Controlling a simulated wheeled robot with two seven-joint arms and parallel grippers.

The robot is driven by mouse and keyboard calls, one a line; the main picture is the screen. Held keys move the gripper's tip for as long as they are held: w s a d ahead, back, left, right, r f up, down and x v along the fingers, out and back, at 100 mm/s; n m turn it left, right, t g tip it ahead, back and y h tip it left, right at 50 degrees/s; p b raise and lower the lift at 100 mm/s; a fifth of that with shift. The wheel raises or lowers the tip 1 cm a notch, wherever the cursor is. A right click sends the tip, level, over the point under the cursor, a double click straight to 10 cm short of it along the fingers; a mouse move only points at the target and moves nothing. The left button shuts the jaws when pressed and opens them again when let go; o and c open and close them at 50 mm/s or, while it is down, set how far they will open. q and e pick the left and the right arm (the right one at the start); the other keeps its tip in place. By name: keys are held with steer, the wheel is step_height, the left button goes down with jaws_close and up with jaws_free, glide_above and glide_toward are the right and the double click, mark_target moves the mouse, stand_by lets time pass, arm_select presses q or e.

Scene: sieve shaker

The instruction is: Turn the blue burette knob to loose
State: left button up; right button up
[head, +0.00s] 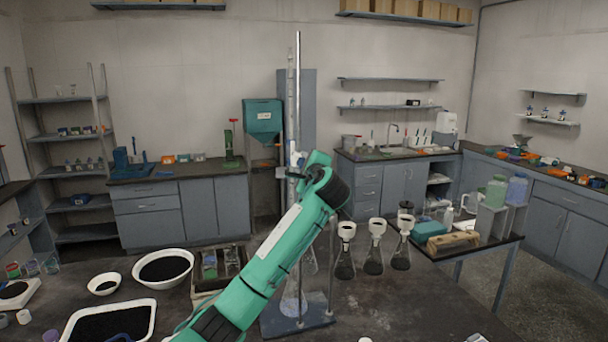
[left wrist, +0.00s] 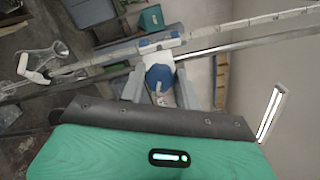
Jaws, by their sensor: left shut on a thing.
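The burette (head: 291,112) is a clear upright tube beside a metal rod (head: 298,75) on a dark stand base (head: 278,322). In the left wrist view the blue knob (left wrist: 160,76) is a round blue piece by a white fitting, in front of the burette tube (left wrist: 200,35). My left gripper (left wrist: 160,88) has its two grey fingers on either side of the blue knob and is shut on it. In the head view my left gripper (head: 298,172) is at the burette, partly hidden by my green arm, and the knob's turn position cannot be told. My right gripper does not show.
Several flasks with dark contents (head: 373,255) stand just right of the burette stand. White bowls (head: 163,267) and a tray of black grains (head: 110,318) are at the left. The front right of the table is mostly clear.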

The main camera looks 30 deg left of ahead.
arm_select(q)
steer(key=n+b, duration=0.3)
steer(key=n, duration=0.1)
steer(key=shift+f+n, duration=0.15)
steer(key=shift+n, duration=0.25)
stand_by(0.4)
steer(key=o, duration=0.9)
steer(key=shift+o, duration=0.2)
steer(key=shift+b, duration=0.3)
steer(key=b+v, duration=0.5)
steer(key=v, duration=0.8)
steer(key=shift+s+d, duration=0.25)
steer(key=shift+s, duration=0.05)
